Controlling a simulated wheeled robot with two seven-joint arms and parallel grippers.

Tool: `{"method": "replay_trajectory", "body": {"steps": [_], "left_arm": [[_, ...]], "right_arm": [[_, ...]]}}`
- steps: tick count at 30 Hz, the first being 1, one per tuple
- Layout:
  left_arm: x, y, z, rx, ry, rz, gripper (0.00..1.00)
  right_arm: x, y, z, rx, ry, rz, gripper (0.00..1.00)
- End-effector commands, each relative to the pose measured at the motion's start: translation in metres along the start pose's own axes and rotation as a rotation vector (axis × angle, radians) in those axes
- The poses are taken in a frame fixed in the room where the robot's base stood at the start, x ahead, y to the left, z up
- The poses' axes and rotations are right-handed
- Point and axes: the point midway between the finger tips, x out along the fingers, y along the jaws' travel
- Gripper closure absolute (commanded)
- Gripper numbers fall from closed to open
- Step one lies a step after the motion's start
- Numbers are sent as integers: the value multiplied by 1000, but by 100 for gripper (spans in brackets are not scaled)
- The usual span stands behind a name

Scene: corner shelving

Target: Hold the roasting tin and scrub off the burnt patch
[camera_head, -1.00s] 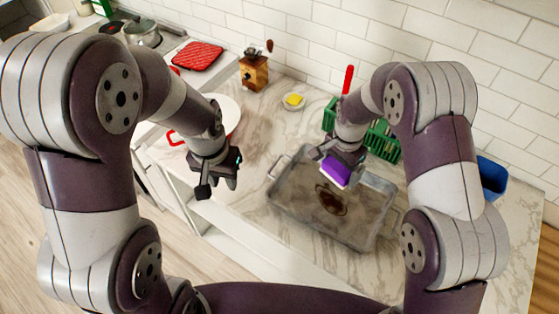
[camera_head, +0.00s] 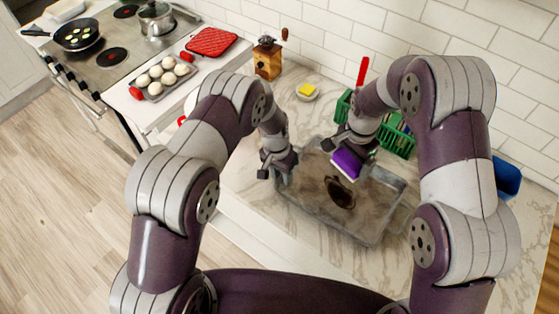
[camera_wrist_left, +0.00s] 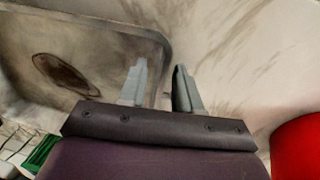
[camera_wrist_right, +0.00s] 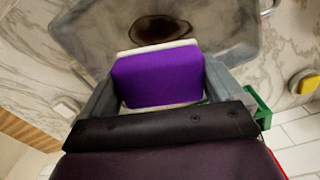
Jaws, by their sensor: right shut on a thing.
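The grey roasting tin (camera_head: 308,187) lies on the marble counter with a dark brown burnt patch (camera_head: 340,192) on its floor. The patch also shows in the left wrist view (camera_wrist_left: 65,75) and in the right wrist view (camera_wrist_right: 160,28). My left gripper (camera_head: 280,172) is open at the tin's left side; in the left wrist view its fingers (camera_wrist_left: 160,88) stand apart on either side of the tin's rim, contact unclear. My right gripper (camera_wrist_right: 155,95) is shut on a purple and white scrubber (camera_wrist_right: 158,78), which appears above the tin near the patch.
A green rack (camera_head: 400,141) stands behind the tin, and a blue container (camera_head: 507,177) is at the right. A small dish with a yellow block (camera_head: 307,90) and a wooden grinder (camera_head: 267,61) are at the back. A tray of pale balls (camera_head: 153,91) lies far left. Counter in front is clear.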

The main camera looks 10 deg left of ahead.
Motion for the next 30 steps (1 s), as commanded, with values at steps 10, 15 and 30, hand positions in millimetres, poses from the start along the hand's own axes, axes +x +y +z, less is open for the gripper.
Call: {"method": "replay_trajectory", "body": {"steps": [10,15,30], "left_arm": [[20,0,-1,0,2,0,67],[20,0,-1,0,2,-1,87],[20,0,-1,0,2,-1,100]], "right_arm": [[0,0,0,0,0,0,30],[0,0,0,0,0,0,30],[0,0,0,0,0,0,30]]}}
